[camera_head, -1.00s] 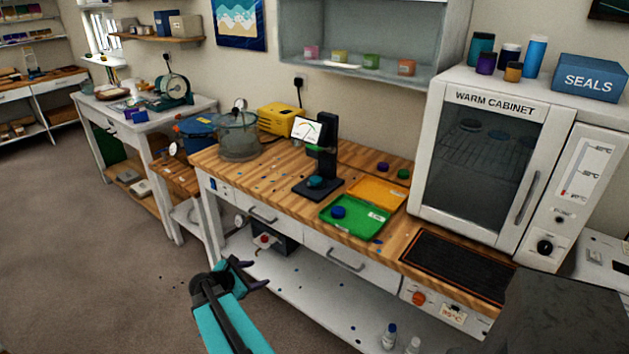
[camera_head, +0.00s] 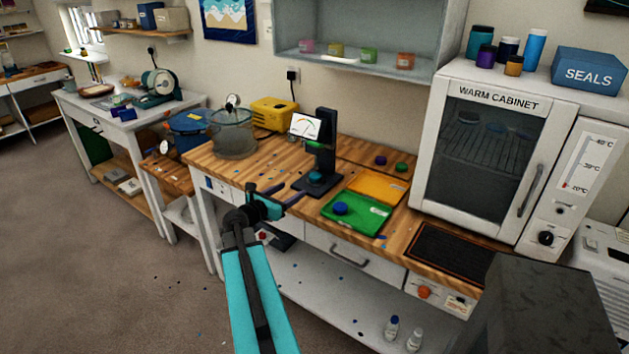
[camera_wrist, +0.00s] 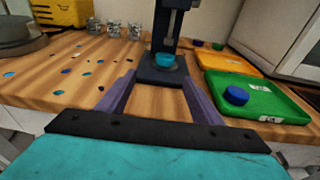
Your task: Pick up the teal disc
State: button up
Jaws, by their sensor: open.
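The teal disc (camera_wrist: 165,60) sits on the base of the dark gauge stand (camera_wrist: 165,74), under its spindle. In the head view the teal disc (camera_head: 316,176) shows small on the stand's base (camera_head: 318,188). My gripper (camera_head: 282,192) is at the front edge of the wooden bench, short of the stand. In the wrist view my gripper (camera_wrist: 158,88) is open and empty, its two purple fingers apart. The disc lies beyond the fingertips, roughly between their lines, with a gap of bare wood before the stand.
A green tray (camera_head: 370,221) holding a blue disc (camera_head: 340,208) lies right of the stand, with an orange tray (camera_head: 378,188) behind it. The gauge's upright column (camera_head: 326,140) rises behind the disc. A glass-lidded pot (camera_head: 233,135) stands at left. Small drips dot the wood.

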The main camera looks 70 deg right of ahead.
aim_at(312, 177)
jog(key=shift+s+d+r, duration=0.3)
jog(key=shift+d+r, duration=0.05)
jog(key=shift+d, duration=0.25)
jog(key=shift+r, duration=0.15)
jog(key=shift+d, duration=0.1)
jog(key=shift+g, duration=0.3)
jog(key=p+x, duration=0.1)
jog(key=x, duration=0.6)
jog(key=shift+d+p, duration=0.35)
jog(key=shift+s+d, duration=0.2)
jog(key=shift+d, duration=0.2)
jog(key=shift+p+x, duration=1.3)
jog(key=shift+x, duration=1.3)
